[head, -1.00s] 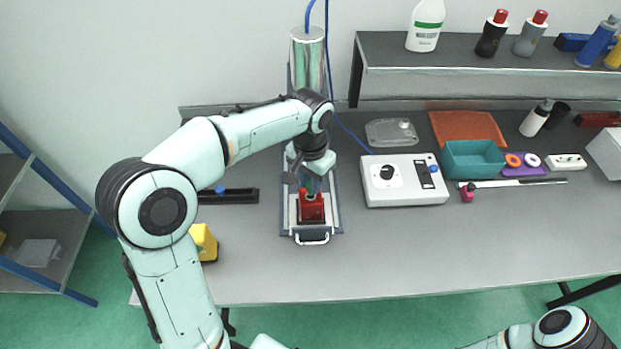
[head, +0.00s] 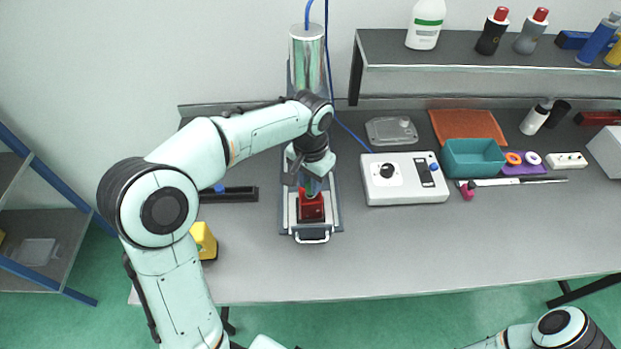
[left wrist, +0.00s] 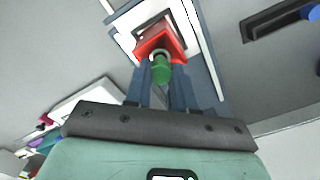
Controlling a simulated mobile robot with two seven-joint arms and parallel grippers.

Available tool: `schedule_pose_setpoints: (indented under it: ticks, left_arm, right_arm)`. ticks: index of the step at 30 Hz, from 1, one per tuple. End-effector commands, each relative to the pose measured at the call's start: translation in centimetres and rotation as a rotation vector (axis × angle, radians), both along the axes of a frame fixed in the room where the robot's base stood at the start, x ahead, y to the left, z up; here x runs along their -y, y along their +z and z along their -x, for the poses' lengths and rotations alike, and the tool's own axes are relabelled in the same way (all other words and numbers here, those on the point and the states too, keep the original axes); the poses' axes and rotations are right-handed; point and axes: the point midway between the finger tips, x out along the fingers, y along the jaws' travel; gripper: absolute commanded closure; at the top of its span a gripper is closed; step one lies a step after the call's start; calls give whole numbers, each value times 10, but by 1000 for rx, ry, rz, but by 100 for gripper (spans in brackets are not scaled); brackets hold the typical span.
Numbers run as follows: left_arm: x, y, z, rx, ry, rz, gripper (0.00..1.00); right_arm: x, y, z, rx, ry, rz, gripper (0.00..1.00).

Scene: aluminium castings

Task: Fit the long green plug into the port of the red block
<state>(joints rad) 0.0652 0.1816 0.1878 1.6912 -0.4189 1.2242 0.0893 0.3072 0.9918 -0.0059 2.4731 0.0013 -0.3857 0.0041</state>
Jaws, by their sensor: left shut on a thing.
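The red block (head: 311,209) sits in a fixture on the table under my left arm, and it also shows in the left wrist view (left wrist: 166,40). The green plug (left wrist: 161,70) is between the fingers of my left gripper (left wrist: 163,75), which is shut on it. The plug's far end meets a pale ring at the red block. I cannot tell how deep it sits in the port. In the head view my left gripper (head: 312,187) is just above the block, and the plug is mostly hidden. My right gripper is out of view.
A metal press column (head: 307,60) stands behind the block. A white control box (head: 403,179) is to its right, a black rail (head: 229,195) to its left, and a yellow object (head: 204,241) at the front left. The table front right is clear.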

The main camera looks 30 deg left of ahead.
Motion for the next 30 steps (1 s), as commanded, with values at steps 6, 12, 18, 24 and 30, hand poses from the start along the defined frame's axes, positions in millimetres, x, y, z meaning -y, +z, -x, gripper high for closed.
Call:
schedule_pose_setpoints:
  ticks: [6, 12, 18, 24, 30]
  left_arm:
    - [0, -7, 0, -1, 0, 0, 100]
    - [0, -12, 0, -1, 0, 0, 100]
    - [0, -14, 0, 0, 0, 0, 63]
    - [0, -14, 0, 0, 0, 0, 46]
    - [0, -11, -1, 2, 0, -1, 46]
  right_arm:
    - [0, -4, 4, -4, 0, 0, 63]
    - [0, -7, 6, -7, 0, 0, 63]
    - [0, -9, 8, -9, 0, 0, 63]
    - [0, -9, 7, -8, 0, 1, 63]
    - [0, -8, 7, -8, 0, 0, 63]
